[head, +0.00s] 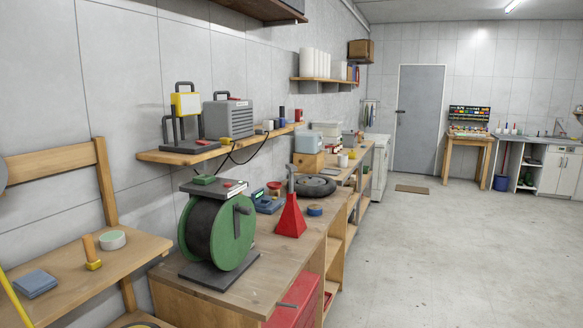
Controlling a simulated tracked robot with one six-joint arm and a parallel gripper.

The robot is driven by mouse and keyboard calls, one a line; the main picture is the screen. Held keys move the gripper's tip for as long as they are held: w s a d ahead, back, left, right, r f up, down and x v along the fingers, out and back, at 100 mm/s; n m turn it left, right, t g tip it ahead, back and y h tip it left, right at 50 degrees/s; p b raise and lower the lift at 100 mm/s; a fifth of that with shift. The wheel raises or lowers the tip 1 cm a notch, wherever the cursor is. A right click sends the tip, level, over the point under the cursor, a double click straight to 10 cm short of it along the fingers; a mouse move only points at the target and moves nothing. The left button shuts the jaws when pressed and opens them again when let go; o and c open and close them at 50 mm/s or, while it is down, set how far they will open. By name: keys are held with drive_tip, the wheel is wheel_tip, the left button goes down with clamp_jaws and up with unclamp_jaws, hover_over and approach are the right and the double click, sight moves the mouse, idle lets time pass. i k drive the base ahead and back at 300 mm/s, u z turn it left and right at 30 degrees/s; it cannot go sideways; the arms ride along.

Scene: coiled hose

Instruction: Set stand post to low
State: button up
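A red, pyramid-shaped stand (291,218) stands upright on the wooden workbench (215,292), near its front edge, in the head view. Its grey post (291,182) sticks up out of the narrow top of the red base and ends in a small grey head. A clear length of post shows above the base. A small lever or catch on the stand is too small to make out. My gripper is not in view, and nothing is seen touching the stand.
A green reel (232,238) with dark hose stands left of the stand. A blue roll (315,210) lies to its right, a dark round tyre-like object (314,186) behind it. A wall shelf (220,147) overhangs the bench. The floor (430,260) to the right is clear.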

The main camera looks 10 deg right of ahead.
sight(292, 169)
drive_tip(key=u, duration=0.05)
drive_tip(key=k, duration=1)
drive_tip(key=z, duration=1.05)
drive_tip(key=i, duration=2.35)
